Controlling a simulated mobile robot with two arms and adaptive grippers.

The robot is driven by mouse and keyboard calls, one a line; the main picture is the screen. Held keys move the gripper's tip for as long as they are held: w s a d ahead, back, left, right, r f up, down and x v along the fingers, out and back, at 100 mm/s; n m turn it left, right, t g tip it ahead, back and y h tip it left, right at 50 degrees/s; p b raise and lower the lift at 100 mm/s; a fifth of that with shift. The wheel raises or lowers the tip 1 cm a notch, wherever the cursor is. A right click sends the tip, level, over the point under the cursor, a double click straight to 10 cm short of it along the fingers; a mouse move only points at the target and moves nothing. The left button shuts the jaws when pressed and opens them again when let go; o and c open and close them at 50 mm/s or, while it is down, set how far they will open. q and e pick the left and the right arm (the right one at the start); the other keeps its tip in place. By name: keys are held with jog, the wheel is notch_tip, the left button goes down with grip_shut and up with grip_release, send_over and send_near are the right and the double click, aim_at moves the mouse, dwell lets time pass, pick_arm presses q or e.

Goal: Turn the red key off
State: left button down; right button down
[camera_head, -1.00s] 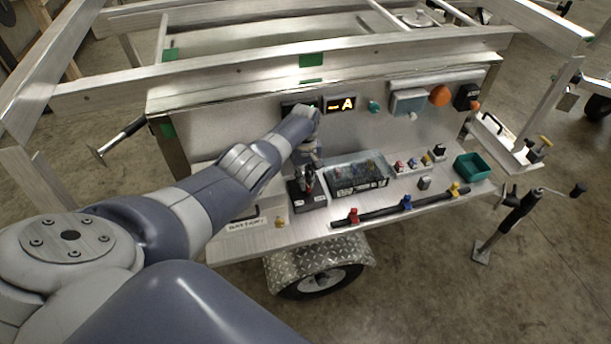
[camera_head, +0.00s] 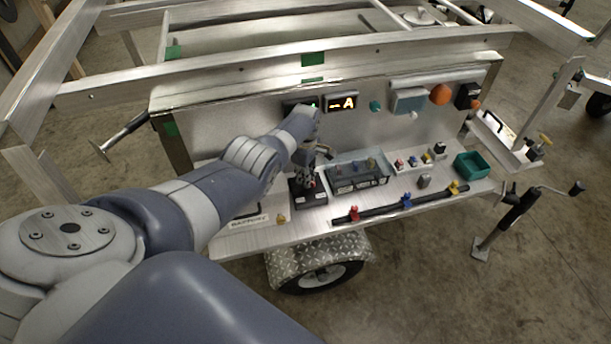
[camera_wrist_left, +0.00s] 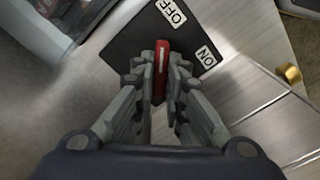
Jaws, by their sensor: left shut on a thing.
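The red key (camera_wrist_left: 161,65) stands on a black switch plate (camera_wrist_left: 125,48) in the left wrist view. The plate has a white OFF label (camera_wrist_left: 171,12) above the key and a white ON label (camera_wrist_left: 206,57) to its right. The key's long side runs nearly upright in that view, its upper end below OFF. My left gripper (camera_wrist_left: 161,82) is shut on the key, one finger on each side. In the head view my left gripper (camera_head: 307,178) is over the black switch box (camera_head: 310,199) and hides most of the key. My right gripper is not in view.
A clear-lidded box (camera_head: 357,174) is just right of the switch box. A black bar (camera_head: 385,211) with coloured clips lies in front, and a green bin (camera_head: 472,165) stands at the right. A lit display (camera_head: 341,103) is on the panel behind. A brass knob (camera_wrist_left: 289,74) is nearby.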

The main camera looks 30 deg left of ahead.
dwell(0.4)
pick_arm(q)
jog(key=c, duration=1.6)
grip_release()
jog(key=shift+c, duration=0.2)
jog(key=shift+r, duration=0.1)
notch_tip(320, 180, up, 12)
